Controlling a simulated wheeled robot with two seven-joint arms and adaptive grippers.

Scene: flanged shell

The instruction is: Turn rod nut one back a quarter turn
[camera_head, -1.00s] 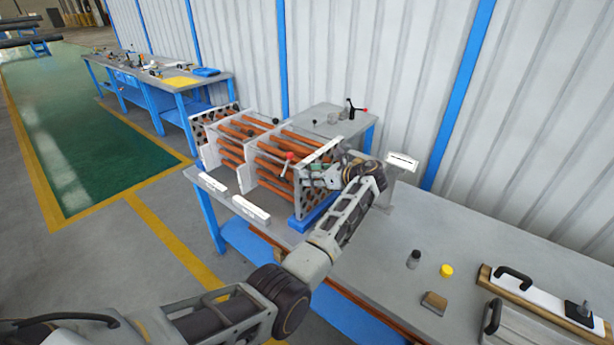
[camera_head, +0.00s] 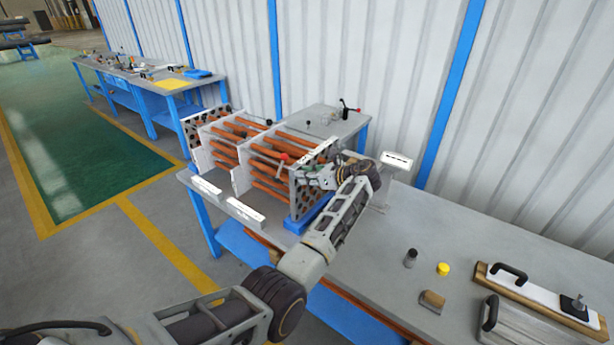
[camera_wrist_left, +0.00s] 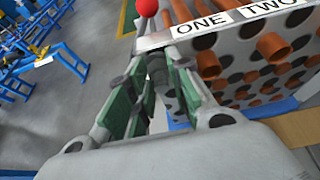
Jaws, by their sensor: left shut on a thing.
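The tube bundle stands on the bench, with orange-brown tubes (camera_head: 235,150) running through pale upright plates. Its near end plate (camera_head: 303,197) has many holes and a white label strip on its top edge. In the left wrist view the label "ONE" (camera_wrist_left: 196,40) is just beyond my fingers, with "TWO" (camera_wrist_left: 265,8) to its right. My left gripper (camera_head: 312,178) is at the end plate below the strip. Its green-padded fingers (camera_wrist_left: 155,75) are shut on a small grey part by label ONE, apparently rod nut one, mostly hidden between them. My right gripper is out of view.
A red-knobbed lever (camera_head: 284,157) stands by the tubes. A blue support (camera_head: 312,217) is under the end plate.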

